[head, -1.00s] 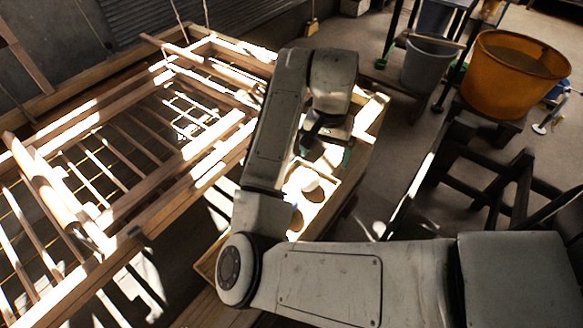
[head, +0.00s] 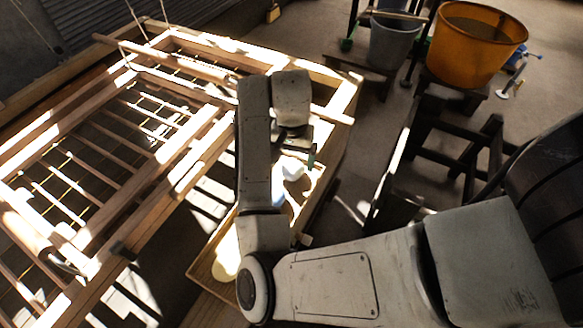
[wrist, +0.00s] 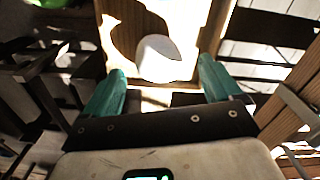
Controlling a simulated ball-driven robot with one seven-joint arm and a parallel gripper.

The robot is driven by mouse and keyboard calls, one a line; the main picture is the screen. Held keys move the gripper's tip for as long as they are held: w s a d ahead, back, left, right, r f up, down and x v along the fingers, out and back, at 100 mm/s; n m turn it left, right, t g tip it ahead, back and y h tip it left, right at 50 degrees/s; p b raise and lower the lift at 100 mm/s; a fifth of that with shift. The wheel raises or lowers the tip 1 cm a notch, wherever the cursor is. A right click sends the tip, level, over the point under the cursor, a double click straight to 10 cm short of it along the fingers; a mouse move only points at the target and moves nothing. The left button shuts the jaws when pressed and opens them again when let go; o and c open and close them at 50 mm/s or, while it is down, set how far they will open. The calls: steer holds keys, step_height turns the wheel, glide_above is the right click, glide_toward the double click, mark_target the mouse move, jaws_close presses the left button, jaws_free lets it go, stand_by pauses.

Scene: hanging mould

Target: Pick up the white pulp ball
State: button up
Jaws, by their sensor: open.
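The white pulp ball (wrist: 158,60) lies in a shallow wooden tray (wrist: 186,97). In the wrist view it shows beyond and between the two green fingers of my gripper (wrist: 162,70), partly sunlit and partly in shade. My gripper is open with nothing held. In the head view a white rounded shape, likely the ball (head: 292,168), shows just below and left of my gripper (head: 311,157), beside my arm. My forearm hides part of the tray there. I cannot tell the exact gap between the fingers and the ball.
A slatted wooden frame (head: 167,158) hangs at the left, close to my arm. An orange tub (head: 474,48) and a grey bucket (head: 393,42) stand at the upper right. A dark wooden stand (head: 455,150) is right of the tray. Strong sun patches cover the surfaces.

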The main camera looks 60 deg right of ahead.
steer(key=shift+f, duration=1.1)
steer(key=c, duration=1.2)
